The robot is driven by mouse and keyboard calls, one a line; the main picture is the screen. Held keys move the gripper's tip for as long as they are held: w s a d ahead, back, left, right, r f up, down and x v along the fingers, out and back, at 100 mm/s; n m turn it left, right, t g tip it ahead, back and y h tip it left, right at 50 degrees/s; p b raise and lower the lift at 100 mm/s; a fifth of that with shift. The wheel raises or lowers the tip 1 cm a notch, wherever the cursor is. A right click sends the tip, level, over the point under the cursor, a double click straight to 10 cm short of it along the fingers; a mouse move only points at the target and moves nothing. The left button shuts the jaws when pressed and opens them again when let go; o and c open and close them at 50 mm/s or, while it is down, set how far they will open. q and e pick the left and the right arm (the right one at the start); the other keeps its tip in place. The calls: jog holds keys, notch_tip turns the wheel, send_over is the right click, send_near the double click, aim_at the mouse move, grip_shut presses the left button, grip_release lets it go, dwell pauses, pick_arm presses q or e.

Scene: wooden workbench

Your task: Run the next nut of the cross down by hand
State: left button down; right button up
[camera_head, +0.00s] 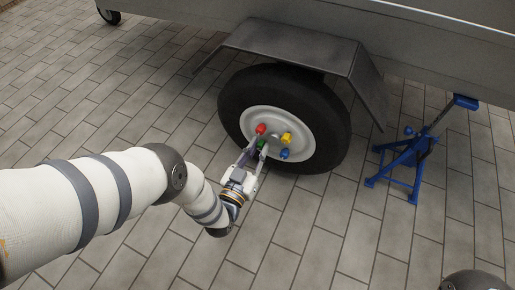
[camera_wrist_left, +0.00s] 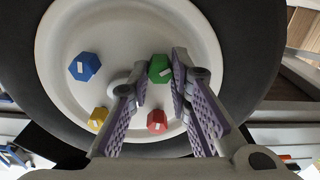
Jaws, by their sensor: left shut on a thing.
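The wheel (camera_head: 232,98) has a pale rim (camera_head: 312,140) carrying a red nut (camera_head: 260,128), a yellow nut (camera_head: 286,138), a blue nut (camera_head: 284,154) and a green nut (camera_head: 262,145). My left gripper (camera_head: 257,146) reaches the rim from the lower left. In the left wrist view the green nut (camera_wrist_left: 160,68) sits between the tips of my left gripper (camera_wrist_left: 161,72), which is shut on it. The blue nut (camera_wrist_left: 85,66), yellow nut (camera_wrist_left: 98,118) and red nut (camera_wrist_left: 157,121) show apart from the fingers. How far the green nut is threaded cannot be seen. My right gripper is not in view.
A grey fender (camera_head: 295,45) overhangs the wheel beneath the trailer body (camera_head: 420,45). A blue jack stand (camera_head: 410,157) stands on the paving to the right. The paved floor (camera_head: 330,245) in front is largely clear.

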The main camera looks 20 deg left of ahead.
pick_arm(q)
jog(key=shift+w+d+r+m+h+p, duration=0.1)
jog(key=shift+m+p, duration=0.05)
jog(key=shift+m, duration=2.55)
jog(key=shift+s+d+m+h+p, duration=0.1)
jog(key=shift+m, duration=2.6)
jog(key=shift+w+r+m+h+p, duration=0.1)
jog(key=shift+m+p, duration=0.05)
jog(key=shift+m, duration=2.55)
jog(key=shift+a+m, duration=0.1)
jog(key=shift+m, duration=0.2)
jog(key=c, duration=1.5)
grip_release()
jog(key=shift+f, duration=0.1)
